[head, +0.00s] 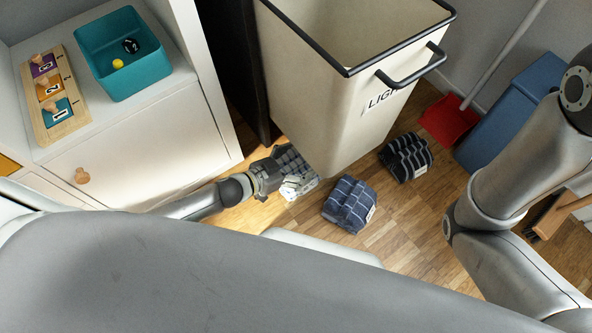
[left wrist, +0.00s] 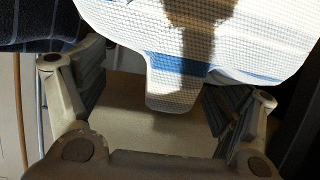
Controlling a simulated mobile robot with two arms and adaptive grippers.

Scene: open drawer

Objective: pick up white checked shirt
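The white checked shirt (head: 300,186), with a fine grid and a blue band, lies on the wooden floor below the bin. In the left wrist view the shirt (left wrist: 185,55) fills the top, and a narrow flap of it hangs down between the fingers. My left gripper (head: 275,175) is beside the shirt, partly hiding it. In the left wrist view its fingers (left wrist: 157,85) are wide apart, with a gap on both sides of the flap. My right arm shows at the right of the head view, but its gripper is not visible.
A cream bin (head: 350,85) stands just behind the shirt. A blue striped folded cloth (head: 346,203) and a black striped one (head: 405,157) lie to the right. A white cabinet (head: 150,150) is at the left. A red dustpan (head: 449,121) is farther right.

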